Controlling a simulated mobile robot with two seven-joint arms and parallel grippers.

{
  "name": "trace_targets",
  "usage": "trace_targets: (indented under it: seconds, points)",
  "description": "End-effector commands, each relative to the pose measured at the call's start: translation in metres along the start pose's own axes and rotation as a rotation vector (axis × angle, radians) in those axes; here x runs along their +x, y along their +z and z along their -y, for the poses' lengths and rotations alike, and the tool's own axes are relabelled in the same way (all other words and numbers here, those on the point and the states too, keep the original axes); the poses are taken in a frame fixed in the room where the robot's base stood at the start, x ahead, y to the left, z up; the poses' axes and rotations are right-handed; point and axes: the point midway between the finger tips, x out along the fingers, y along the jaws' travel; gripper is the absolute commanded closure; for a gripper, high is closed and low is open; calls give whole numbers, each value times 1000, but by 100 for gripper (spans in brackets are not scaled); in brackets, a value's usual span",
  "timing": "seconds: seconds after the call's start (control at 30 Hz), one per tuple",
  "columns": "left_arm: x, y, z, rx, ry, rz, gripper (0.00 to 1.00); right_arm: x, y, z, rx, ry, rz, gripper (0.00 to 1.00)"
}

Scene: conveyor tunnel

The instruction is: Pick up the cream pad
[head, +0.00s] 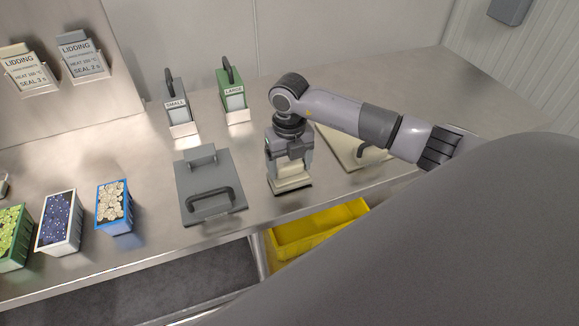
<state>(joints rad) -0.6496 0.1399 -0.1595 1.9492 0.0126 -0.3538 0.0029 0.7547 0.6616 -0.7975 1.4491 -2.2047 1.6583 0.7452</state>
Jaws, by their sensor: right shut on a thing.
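A small cream pad (291,181) with a dark lower edge is at the middle of the steel bench, near its front edge. My right gripper (289,165) points down over it, with the fingers closed on its upper part. Part of the pad is hidden by the fingers. I cannot tell whether its underside touches the bench. My left gripper is not in view.
A grey plate (194,181) with a dark handle lies left of the pad, and a cream plate (335,144) lies right, partly behind my arm. Small (178,115) and large (234,97) labelled holders stand behind. Food tubs (115,207) stand left. A yellow crate (291,244) is below the front edge.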

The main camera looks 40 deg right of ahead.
Motion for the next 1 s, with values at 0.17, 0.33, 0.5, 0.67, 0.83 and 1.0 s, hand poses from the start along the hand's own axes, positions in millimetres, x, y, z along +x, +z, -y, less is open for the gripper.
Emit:
trace_targets:
  seconds: [0.17,0.33,0.5,0.67,0.83,1.0]
  points:
    - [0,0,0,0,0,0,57,-21,1,0,0,2,4,52]
    - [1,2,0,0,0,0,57,-60,1,0,-1,1,8,52]
    - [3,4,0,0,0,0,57,-114,2,0,0,2,9,52]
    - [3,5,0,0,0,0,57,-158,1,0,0,2,7,52]
    - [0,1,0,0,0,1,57,-185,0,0,0,0,2,52]
    - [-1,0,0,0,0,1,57,-195,0,0,1,0,1,52]
